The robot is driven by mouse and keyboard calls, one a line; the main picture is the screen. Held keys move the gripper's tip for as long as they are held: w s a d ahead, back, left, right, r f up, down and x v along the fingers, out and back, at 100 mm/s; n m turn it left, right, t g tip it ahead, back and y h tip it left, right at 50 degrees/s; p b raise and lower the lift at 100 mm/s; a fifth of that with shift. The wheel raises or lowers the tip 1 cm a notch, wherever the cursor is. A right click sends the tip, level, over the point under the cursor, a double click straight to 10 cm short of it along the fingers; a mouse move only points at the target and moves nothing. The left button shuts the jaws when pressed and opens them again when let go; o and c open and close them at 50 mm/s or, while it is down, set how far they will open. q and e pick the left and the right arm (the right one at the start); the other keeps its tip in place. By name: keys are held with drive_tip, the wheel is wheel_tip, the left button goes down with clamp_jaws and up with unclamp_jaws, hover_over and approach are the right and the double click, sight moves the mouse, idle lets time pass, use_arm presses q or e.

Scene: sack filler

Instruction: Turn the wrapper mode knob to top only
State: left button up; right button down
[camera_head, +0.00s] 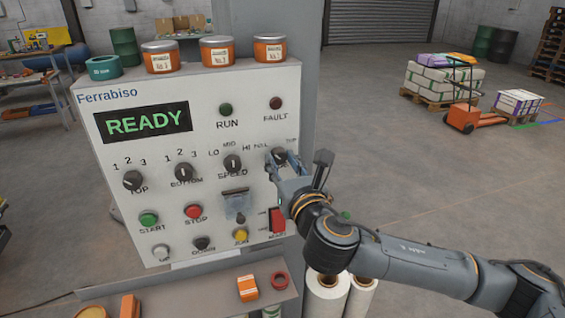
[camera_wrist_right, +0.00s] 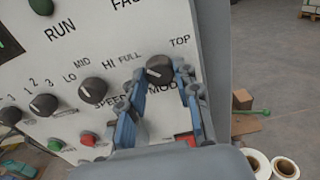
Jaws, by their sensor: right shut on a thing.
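The mode knob (camera_wrist_right: 159,69) is a dark round knob at the right of the white panel, with FULL printed on its left and TOP on its upper right. Its pale pointer mark is too small to read surely. In the head view the knob (camera_head: 279,154) is partly covered by my right gripper (camera_head: 279,163). The blue-grey fingers of my right gripper (camera_wrist_right: 160,75) are shut on the knob, one on each side, and partly hide the MODE label. My left gripper is not in view.
The speed knob (camera_head: 232,163) sits close to the left of my right gripper. A clear-covered switch (camera_head: 236,205) and a red rocker switch (camera_head: 277,220) lie below. Tins (camera_head: 216,52) stand on the panel's top. White rolls (camera_head: 326,295) stand below my right arm.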

drive_tip(key=m, duration=0.8)
drive_tip(key=shift+m, duration=0.3)
drive_tip(key=m, duration=0.4)
drive_tip(key=shift+m+p, duration=0.35)
drive_tip(key=shift+m, duration=2.15)
